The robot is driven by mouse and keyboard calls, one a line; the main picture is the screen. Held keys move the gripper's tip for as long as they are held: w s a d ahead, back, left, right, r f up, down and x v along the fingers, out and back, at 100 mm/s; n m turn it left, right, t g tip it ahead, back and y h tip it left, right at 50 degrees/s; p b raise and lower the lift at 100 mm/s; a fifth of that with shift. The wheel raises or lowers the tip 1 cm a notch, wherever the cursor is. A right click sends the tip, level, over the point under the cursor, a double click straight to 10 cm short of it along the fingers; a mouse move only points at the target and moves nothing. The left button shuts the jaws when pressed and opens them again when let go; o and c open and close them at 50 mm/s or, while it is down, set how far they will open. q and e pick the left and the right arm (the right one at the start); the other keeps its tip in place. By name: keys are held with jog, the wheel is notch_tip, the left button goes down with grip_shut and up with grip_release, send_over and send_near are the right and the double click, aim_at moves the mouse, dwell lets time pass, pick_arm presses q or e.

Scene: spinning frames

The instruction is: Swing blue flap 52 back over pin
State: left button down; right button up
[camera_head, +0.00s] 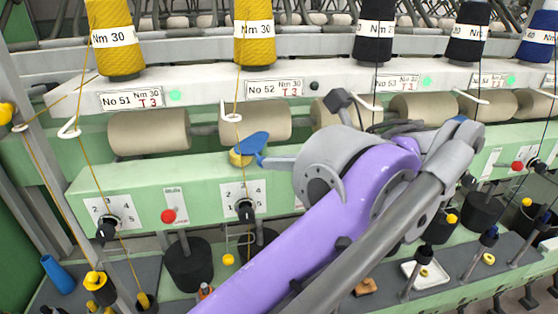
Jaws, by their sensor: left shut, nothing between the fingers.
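The blue flap (252,142) sits at station No 52, in front of the cream roller and at the top edge of the green rail. It slants up to the right, with a yellow part (239,158) just below its left end. My left gripper (268,162) is shut and empty, its narrow blue-grey tip pointing left, right beside the flap's lower right side. I cannot tell whether it touches the flap. I cannot make out the pin. My purple left arm crosses the lower middle of the view. My right gripper is not in view.
The No 52 label (274,88) is on the white rail above. A yellow thread runs down past a white hook (232,118) left of the flap. A dark knob (245,211) is on the green rail below. My arm hides stations to the right.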

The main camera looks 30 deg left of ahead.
pick_arm(q)
jog(key=shift+s, duration=0.1)
jog(key=s+a+t, duration=0.1)
jog(key=s+a+m, duration=0.1)
jog(key=a, duration=0.1)
jog(key=s+a+m+t+p, duration=0.1)
jog(key=shift+s+a+t+h, duration=0.1)
jog(key=shift+a+t+h, duration=0.2)
jog(key=shift+h, duration=0.1)
jog(key=shift+d, duration=0.1)
dwell(0.4)
